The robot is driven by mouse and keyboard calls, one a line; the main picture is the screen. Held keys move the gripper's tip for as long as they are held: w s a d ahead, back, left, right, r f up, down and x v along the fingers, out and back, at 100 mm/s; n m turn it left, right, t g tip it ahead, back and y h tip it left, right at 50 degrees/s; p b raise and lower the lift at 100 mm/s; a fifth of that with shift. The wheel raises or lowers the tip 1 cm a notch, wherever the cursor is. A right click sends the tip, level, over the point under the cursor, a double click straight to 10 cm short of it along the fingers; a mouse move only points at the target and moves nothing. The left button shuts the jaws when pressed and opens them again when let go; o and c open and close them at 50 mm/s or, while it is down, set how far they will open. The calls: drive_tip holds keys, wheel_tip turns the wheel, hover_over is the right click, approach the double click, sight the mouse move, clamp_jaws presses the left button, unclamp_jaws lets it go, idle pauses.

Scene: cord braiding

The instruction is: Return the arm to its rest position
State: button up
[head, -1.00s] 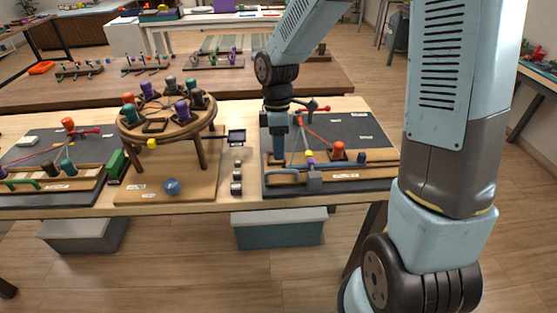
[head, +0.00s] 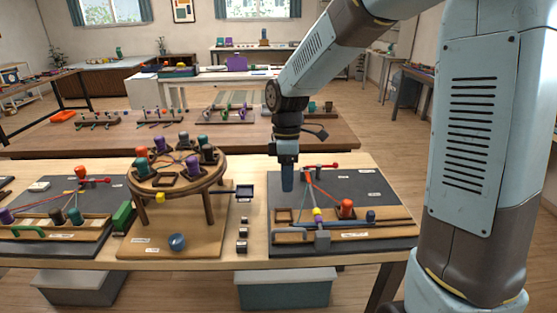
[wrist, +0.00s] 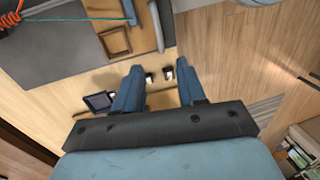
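My gripper (head: 288,184) points down above the left part of the right-hand dark braiding board (head: 375,190). In the wrist view its two blue fingers (wrist: 159,66) are apart with nothing held between them. The board carries an orange-red bobbin (head: 346,208), a yellow piece (head: 318,213) and a red-tipped peg (head: 333,166), with cords running between them. A small empty wooden frame (head: 284,215) lies below the gripper; it also shows in the wrist view (wrist: 115,41). The fingertips look clear of the board.
A round wooden stand (head: 210,180) with several bobbins stands left of the gripper. Small blocks (head: 243,233) and a dark tray (head: 244,192) lie between stand and board. Another cord board (head: 100,190) is far left.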

drive_tip(key=s+d+r+m+t, duration=0.7)
drive_tip(key=s+d+r+m, duration=0.8)
drive_tip(key=s+d+m, duration=0.1)
drive_tip(key=shift+s+d+m+t, duration=0.2)
drive_tip(key=shift+s+m+t, duration=0.2)
drive_tip(key=shift+s+m, duration=0.4)
drive_tip(key=shift+s, duration=0.1)
idle(0.6)
